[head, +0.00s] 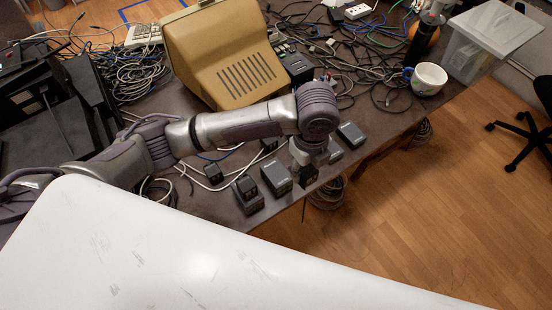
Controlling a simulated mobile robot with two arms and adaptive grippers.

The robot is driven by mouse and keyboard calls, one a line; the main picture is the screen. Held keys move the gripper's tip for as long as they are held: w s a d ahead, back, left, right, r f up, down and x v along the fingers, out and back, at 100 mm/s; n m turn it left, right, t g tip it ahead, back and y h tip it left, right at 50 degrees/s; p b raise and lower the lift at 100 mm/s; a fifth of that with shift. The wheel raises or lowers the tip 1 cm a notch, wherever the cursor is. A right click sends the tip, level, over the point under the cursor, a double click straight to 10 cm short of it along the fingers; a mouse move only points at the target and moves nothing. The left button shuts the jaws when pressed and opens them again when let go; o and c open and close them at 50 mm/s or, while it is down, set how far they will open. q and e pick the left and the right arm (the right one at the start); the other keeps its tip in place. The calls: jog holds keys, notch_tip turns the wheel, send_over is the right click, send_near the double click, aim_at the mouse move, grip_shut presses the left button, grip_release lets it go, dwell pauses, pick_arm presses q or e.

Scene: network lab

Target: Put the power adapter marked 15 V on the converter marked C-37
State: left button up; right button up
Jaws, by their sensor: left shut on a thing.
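My left arm reaches across the table from the left, and my left gripper (308,164) points down near the table's front edge. It is shut on a small dark block, probably a power adapter (309,176), mostly hidden by the gripper. Dark box-shaped units lie around it: one with pale lettering (276,179) just left, one (351,133) to the right and one (335,154) close behind the gripper. Further left, a small black block (246,184) sits on or against another dark box (250,202). A black adapter (213,174) lies beyond. No 15 V or C-37 marking is readable. My right gripper is out of view.
A large tan monitor-like case (225,60) stands behind my arm. Tangled cables (130,70) cover the back of the dark table. A white mug (427,79) and a clear plastic bin (487,45) are at the right. Wooden floor (430,190) lies past the front edge.

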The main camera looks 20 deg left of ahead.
pick_arm(q)
jog(key=w+a+f, duration=0.1)
jog(key=a, duration=0.1)
jog(key=w+a+f+p, duration=0.1)
jog(key=a+f, duration=0.1)
jog(key=a, duration=0.1)
jog(key=w+a+f, duration=0.1)
jog(key=a+f, duration=0.1)
jog(key=a, duration=0.1)
jog(key=shift+w+p, duration=0.35)
jog(key=shift+w, duration=0.05)
jog(key=shift+w+a+f, duration=0.15)
jog(key=shift+f, duration=0.3)
notch_tip(320, 180, down, 2)
jog(key=shift+f+p, duration=0.25)
jog(key=shift+p, duration=0.25)
jog(key=shift+f, duration=0.5)
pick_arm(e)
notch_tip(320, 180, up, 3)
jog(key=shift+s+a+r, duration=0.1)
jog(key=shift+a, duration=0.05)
pick_arm(q)
jog(key=shift+f, duration=0.1)
jog(key=o, duration=1.3)
jog(key=shift+c, duration=0.2)
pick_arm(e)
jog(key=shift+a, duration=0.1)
